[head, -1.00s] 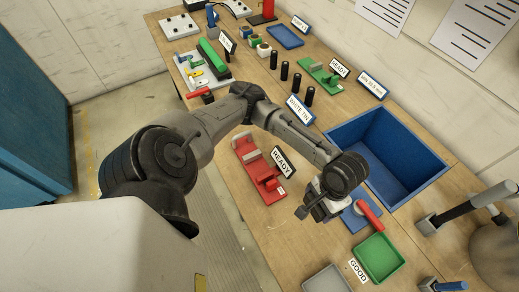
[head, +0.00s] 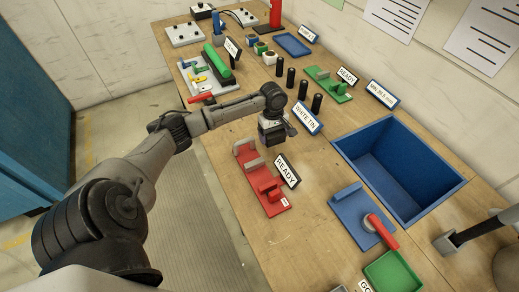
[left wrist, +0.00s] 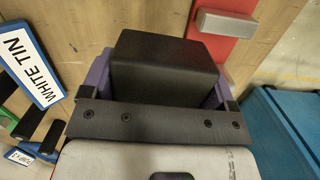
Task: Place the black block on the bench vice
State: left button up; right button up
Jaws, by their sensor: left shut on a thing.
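The black block (left wrist: 165,65) fills the middle of the left wrist view, between the purple fingers of my left gripper (left wrist: 160,88), which is shut on it. In the head view my left gripper (head: 272,136) is above the bench, just beyond the red vice-like fixture (head: 262,182) with a grey jaw plate and a READY sign. The block is hard to make out there. The red fixture (left wrist: 218,45) and its grey jaw (left wrist: 226,24) also show at the top of the left wrist view, apart from the block. My right gripper is not in view.
The WHITE TIN sign (head: 307,117) and several black cylinders (head: 303,90) stand close beyond my left gripper. A blue bin (head: 447,200) and a blue plate with a red handle (head: 350,212) lie to the right. Bare wood (head: 235,225) lies in front of the red fixture.

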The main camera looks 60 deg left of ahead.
aim_at(274, 156)
pick_arm(q)
jog(key=shift+w+d, duration=0.15)
jog(key=shift+w, duration=0.2)
jog(key=shift+n, duration=0.3)
jog(key=shift+f+b, duration=0.6)
jog(key=shift+f, duration=4.25)
jog(key=shift+f, duration=0.1)
jog(key=o, duration=0.9)
jog(key=shift+f, duration=0.1)
jog(key=shift+o, duration=0.2)
jog(key=r, duration=0.3)
jog(key=a+r, duration=0.1)
jog(key=r, duration=0.3)
jog(key=r+p, duration=0.1)
jog(key=r, duration=0.3)
jog(key=shift+a+r, duration=0.1)
jog(key=shift+a, duration=0.1)
jog(key=shift+r, duration=0.5)
jog(key=shift+c, duration=1)
